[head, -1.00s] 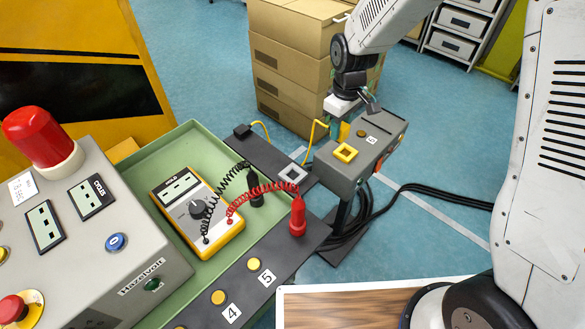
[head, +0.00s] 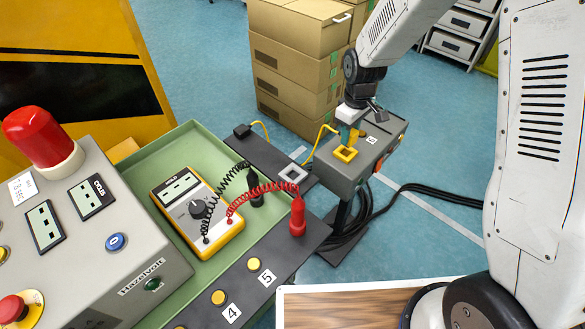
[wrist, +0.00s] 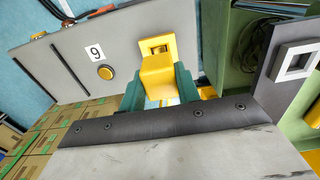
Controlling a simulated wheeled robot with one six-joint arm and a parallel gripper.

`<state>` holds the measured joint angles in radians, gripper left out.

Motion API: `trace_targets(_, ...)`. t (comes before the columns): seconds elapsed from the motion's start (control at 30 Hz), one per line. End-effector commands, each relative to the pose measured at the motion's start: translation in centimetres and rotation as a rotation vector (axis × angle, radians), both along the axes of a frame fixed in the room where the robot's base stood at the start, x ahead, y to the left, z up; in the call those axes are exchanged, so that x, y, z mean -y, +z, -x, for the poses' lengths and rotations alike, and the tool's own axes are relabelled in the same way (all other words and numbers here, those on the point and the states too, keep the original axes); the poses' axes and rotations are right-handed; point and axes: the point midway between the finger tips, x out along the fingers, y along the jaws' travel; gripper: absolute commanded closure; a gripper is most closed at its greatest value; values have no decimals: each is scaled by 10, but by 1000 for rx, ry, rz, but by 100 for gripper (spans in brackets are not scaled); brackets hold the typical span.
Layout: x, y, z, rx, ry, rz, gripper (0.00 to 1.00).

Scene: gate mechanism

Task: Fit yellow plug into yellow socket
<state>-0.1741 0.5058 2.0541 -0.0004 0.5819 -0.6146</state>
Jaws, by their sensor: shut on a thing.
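The yellow plug (head: 353,135) is a small block with a yellow cable. My gripper (wrist: 158,88) is shut on it, with a teal finger on either side in the wrist view. The yellow socket (head: 345,154) is a square frame on top of the grey box, and its dark opening shows. In the head view the plug is just behind the socket, off to its upper right. In the wrist view the plug (wrist: 158,76) covers the near part of the socket (wrist: 157,43). I cannot tell how high the plug is above the box.
The grey box (head: 340,178) carries a round yellow button and a number label. A grey square socket (head: 293,174) sits on the dark panel to the left. The green tray (head: 181,144) holds a yellow multimeter (head: 197,208) with coiled leads. Cardboard boxes (head: 290,70) stand behind.

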Motion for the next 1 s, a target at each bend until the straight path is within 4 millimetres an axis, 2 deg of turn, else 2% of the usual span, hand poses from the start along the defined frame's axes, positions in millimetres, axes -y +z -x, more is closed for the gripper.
trace_targets(0.37, 0, -1, 0, 0, 0, 0, 91)
trace_targets(1.0, 0, -23, 0, 1, 0, -1, 91)
